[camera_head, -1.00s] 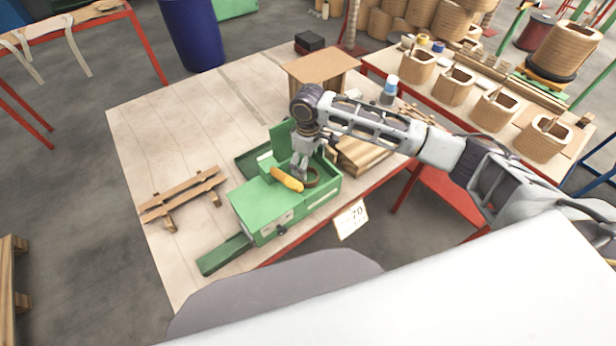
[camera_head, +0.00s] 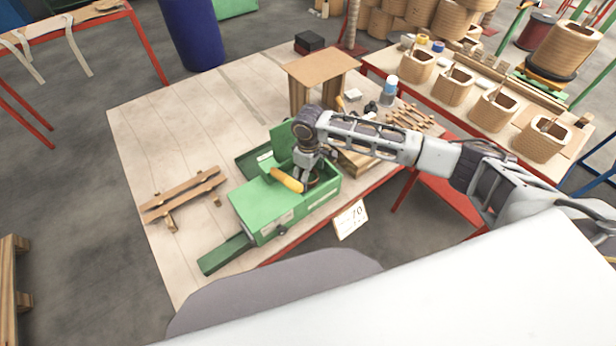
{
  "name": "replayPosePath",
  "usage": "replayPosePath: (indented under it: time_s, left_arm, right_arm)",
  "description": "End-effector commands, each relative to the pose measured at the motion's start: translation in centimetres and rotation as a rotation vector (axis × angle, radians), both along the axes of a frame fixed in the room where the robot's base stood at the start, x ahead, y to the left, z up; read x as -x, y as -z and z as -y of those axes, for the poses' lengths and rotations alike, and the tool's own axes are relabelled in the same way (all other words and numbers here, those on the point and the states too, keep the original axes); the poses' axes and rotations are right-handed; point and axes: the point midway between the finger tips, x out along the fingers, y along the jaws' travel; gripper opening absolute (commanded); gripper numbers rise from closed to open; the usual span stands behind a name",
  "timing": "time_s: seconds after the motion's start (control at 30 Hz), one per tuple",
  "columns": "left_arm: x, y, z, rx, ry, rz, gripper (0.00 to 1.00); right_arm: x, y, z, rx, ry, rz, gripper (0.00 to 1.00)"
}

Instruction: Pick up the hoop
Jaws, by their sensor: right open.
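The hoop (camera_head: 312,182) is a small brown ring in the open part of the green toolbox (camera_head: 262,208). It lies beside a yellow-orange handled thing (camera_head: 287,180), and my gripper partly hides it. My right gripper (camera_head: 305,183) is open and points down into the box, right at the hoop. I cannot tell whether its fingers touch or straddle the ring. My left gripper is not in view.
The box stands near the front edge of a pale wooden table (camera_head: 150,120). A wooden rack (camera_head: 185,195) lies to its left, a small wooden stand (camera_head: 322,65) behind it. A number sign (camera_head: 350,219) hangs at the front edge. The table's left half is mostly clear.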

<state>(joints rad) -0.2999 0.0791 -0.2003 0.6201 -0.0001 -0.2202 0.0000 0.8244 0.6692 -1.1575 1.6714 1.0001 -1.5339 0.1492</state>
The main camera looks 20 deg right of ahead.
Motion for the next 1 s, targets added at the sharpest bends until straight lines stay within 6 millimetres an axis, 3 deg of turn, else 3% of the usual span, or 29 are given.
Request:
replayPosePath:
  time_s: [0.27, 0.6, 1.0]
  left_arm:
    - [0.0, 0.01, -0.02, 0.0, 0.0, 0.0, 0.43]
    - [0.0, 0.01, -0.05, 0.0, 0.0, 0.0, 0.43]
    - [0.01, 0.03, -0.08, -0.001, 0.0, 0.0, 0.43]
  right_arm:
    - [0.02, -0.02, -0.02, 0.0, 0.0, 0.0, 0.85]
    - [0.02, -0.03, -0.02, 0.0, 0.0, 0.0, 0.44]
    - [0.0, -0.33, -0.03, 0.0, 0.0, 0.0, 0.43]
